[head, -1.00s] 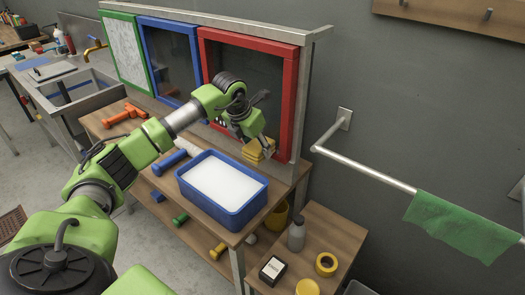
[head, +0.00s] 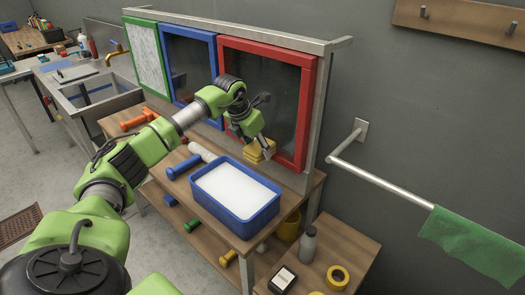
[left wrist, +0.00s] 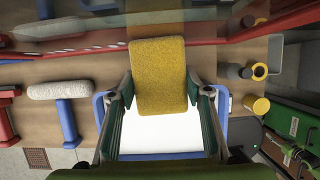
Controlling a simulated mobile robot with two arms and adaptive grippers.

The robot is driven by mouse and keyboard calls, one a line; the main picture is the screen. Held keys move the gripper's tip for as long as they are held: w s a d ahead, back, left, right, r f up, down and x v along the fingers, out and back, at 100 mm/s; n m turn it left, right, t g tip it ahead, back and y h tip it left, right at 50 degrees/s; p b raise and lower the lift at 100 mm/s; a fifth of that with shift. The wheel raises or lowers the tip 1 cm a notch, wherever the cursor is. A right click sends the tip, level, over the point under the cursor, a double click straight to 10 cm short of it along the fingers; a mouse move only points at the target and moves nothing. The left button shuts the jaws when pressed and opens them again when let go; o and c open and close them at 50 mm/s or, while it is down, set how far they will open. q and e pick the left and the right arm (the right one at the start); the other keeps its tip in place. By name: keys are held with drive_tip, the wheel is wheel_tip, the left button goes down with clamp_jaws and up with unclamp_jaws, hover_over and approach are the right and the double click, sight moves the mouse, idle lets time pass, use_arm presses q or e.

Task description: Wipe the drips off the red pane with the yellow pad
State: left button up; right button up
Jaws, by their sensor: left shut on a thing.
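The red pane (head: 313,105) is a dark glass panel in a red frame, upright at the back of the bench, rightmost of three. My left gripper (head: 259,142) is shut on the yellow pad (head: 260,153), in front of the pane's lower part. In the left wrist view, the pad (left wrist: 158,75) sits between the two fingers, its broad face to the camera. Part of the red frame (left wrist: 215,42) crosses behind it. I cannot tell whether the pad touches the glass. My right gripper is not in view.
A blue tub (head: 238,222) with white contents stands on the bench below the gripper. A white roller (head: 202,152) and blue-handled tool (head: 184,166) lie left of it. A metal rail (head: 385,183) with green cloth (head: 470,240) juts from the wall at right.

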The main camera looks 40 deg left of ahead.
use_arm(q)
drive_tip(key=w+a, duration=0.1)
drive_tip(key=a, duration=1.4)
drive_tip(key=shift+w, duration=0.2)
idle(0.9)
drive_tip(key=s+p, duration=0.3)
drive_tip(key=s, duration=0.4)
drive_tip(key=shift+a, duration=0.3)
drive_tip(key=shift+f, duration=0.1)
idle(0.4)
